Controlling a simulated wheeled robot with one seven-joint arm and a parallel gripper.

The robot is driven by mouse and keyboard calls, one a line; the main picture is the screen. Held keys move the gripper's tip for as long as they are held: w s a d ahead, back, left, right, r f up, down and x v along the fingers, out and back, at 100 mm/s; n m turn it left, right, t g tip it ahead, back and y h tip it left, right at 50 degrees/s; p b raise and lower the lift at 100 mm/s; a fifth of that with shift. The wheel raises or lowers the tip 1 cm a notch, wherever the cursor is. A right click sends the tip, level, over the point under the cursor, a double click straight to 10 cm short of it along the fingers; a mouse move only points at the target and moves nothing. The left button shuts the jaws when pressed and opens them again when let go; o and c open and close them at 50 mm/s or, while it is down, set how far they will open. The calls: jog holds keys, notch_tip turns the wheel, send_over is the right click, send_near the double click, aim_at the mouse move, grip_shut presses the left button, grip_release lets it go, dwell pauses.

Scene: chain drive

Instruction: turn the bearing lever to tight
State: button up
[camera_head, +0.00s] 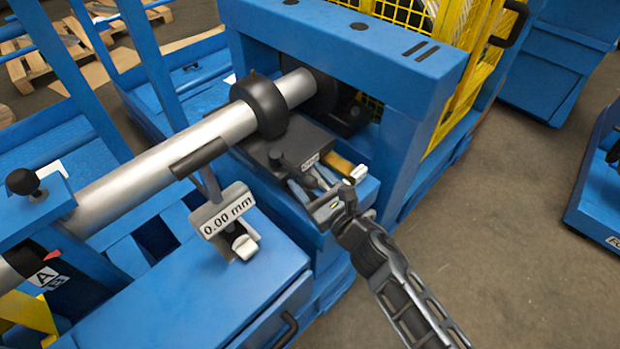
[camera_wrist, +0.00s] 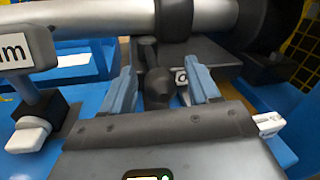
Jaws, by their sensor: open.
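The bearing lever (camera_head: 277,156) looks like a short dark post with a rounded knob, on the bearing block below the shaft. In the wrist view the dark lever (camera_wrist: 157,88) stands between my two fingers, apart from both as far as I can tell. My gripper (camera_head: 311,182) is open and empty, close to the block from the right front; its fingers also show in the wrist view (camera_wrist: 163,82). The lower part of the lever is hidden behind the gripper body.
The silver shaft (camera_head: 150,163) with a black bearing housing (camera_head: 262,105) runs above. A 0.00 mm gauge (camera_head: 228,212) and a white-tipped clamp (camera_head: 244,246) stand to the left. A white handle (camera_head: 357,173) is close right of my gripper. The floor (camera_head: 510,220) at right is clear.

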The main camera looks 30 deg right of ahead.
grip_shut()
dwell(0.6)
